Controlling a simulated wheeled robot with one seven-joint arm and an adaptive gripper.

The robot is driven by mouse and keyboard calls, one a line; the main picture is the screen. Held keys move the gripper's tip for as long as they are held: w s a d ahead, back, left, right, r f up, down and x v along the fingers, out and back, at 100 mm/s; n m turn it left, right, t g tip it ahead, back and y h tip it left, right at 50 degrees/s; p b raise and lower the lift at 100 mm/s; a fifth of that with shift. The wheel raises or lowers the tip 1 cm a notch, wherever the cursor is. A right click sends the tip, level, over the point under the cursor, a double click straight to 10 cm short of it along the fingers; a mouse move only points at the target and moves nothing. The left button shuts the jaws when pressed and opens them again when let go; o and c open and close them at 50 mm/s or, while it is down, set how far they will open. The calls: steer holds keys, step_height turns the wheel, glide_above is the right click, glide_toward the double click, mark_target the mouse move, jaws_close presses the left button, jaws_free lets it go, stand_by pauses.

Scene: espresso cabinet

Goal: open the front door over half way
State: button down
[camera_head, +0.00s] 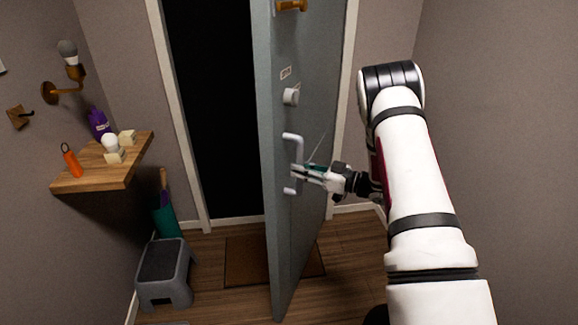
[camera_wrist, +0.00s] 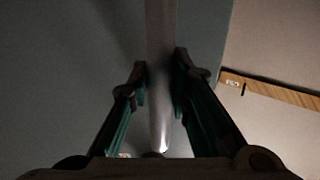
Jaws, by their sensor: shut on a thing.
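The front door (camera_head: 311,120) is grey-blue and stands swung open into the room, seen nearly edge-on in the head view. Its dark doorway (camera_head: 210,110) shows to the left of the door. A white pull handle (camera_head: 297,150) is on the door's face, below a round knob (camera_head: 291,97). My gripper (camera_head: 302,173) is at the lower part of this handle. In the wrist view the handle bar (camera_wrist: 161,90) runs between the two fingers of my gripper (camera_wrist: 160,95), which are shut on it. The door's face fills the left of that view.
A wooden shelf (camera_head: 128,175) with a bulb, an orange bottle (camera_head: 71,160) and small blocks is on the left wall. A grey step stool (camera_head: 165,273) stands below it. A brown doormat (camera_head: 247,262) lies partly behind the door. The right wall (camera_head: 500,130) is bare.

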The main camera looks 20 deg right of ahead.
steer(key=shift+s+d, duration=0.3)
steer(key=shift+d, duration=0.4)
steer(key=c, duration=1.5)
jaws_free()
steer(key=shift+w, duration=0.1)
steer(key=shift+o, duration=0.2)
steer(key=shift+a, duration=0.15)
steer(key=v, duration=1.2)
